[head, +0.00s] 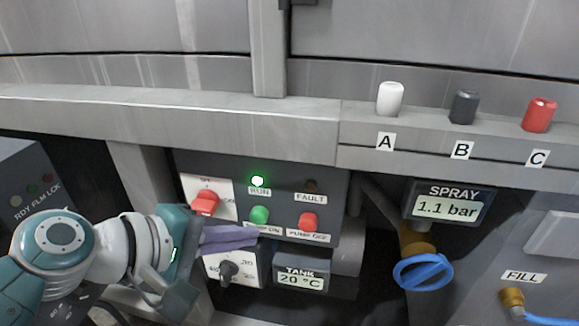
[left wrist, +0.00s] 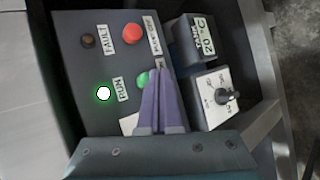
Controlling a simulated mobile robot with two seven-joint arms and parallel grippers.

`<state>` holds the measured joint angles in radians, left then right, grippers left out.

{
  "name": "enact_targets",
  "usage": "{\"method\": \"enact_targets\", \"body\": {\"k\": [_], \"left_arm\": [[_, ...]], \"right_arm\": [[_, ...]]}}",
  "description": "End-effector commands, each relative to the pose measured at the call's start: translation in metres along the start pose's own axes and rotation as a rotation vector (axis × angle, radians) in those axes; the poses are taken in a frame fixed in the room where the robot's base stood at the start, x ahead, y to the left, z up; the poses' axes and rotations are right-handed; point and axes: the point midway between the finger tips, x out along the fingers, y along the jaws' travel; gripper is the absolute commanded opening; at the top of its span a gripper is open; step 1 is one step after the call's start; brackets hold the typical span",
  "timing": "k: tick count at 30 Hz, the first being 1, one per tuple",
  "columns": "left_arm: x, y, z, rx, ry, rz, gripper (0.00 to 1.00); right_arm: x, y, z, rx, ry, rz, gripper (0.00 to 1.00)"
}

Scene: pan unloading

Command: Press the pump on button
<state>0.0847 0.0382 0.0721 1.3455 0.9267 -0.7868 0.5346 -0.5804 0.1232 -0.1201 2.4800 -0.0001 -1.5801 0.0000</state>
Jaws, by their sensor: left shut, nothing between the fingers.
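The green pump on button (head: 260,215) is on the dark control panel, above a label partly hidden by my gripper. It also shows in the left wrist view (left wrist: 143,80), just beside my fingertips. My left gripper (head: 254,236) is shut and empty, its purple fingers in front of the panel just below the green button. In the left wrist view the fingers (left wrist: 159,72) partly cover the button's label. I cannot tell whether the fingertips touch the button. The RUN lamp (head: 257,181) above the button glows green. My right gripper is not in view.
The red pump off button (head: 307,222) is right of the green one, below a dark FAULT lamp (head: 312,186). A red rotary switch (head: 205,202) is at left. A dial (head: 229,270) and TANK display (head: 301,279) are below. A blue valve handle (head: 422,271) is at right.

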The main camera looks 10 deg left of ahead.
Motion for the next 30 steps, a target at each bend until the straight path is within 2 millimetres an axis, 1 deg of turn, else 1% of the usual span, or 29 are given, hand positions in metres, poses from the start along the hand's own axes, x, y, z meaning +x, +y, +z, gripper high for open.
{"method": "enact_targets", "body": {"k": [7,15,30], "left_arm": [[-0.018,-0.010,0.012,-0.001,0.000,-0.003,0.00],[-0.033,-0.022,0.023,-0.001,0.000,-0.001,0.00],[-0.034,-0.024,0.024,0.000,0.000,0.000,0.00]], "right_arm": [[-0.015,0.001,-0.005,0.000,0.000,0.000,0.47],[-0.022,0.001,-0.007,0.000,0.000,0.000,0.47],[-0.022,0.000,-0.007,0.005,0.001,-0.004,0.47]]}}
